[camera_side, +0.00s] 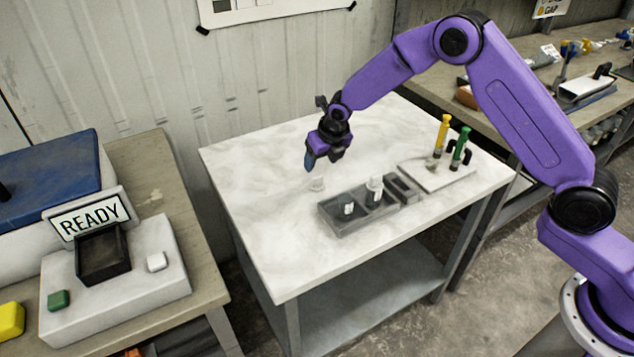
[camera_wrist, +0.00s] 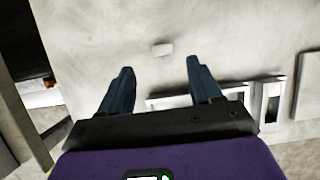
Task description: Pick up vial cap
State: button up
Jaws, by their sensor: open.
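The vial cap appears to be the small whitish piece (camera_side: 317,184) on the marble-look table, left of the dark tray. In the wrist view it shows as a small pale block (camera_wrist: 162,49) lying just beyond the fingertips, roughly centred between them. My gripper (camera_side: 313,164) is above the cap and slightly left of it, pointing down. In the wrist view its two dark blue fingers (camera_wrist: 158,72) are spread with nothing between them. The dark grey tray (camera_side: 345,228) holds a white-topped vial (camera_side: 375,186) and a smaller white-topped piece (camera_side: 349,208).
A white board (camera_side: 440,181) with yellow (camera_side: 443,132) and green (camera_side: 461,144) upright tools is on the table's right. A side bench at left carries a READY sign (camera_side: 90,217) and a black bin (camera_side: 102,254). The table's left and front are clear.

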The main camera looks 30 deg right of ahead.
aim_at(317, 176)
jog(key=shift+d+x, duration=0.2)
jog(key=shift+x, duration=3.6)
jog(key=shift+s+f, duration=0.1)
jog(key=shift+s, duration=0.05)
jog(key=c, duration=1.1)
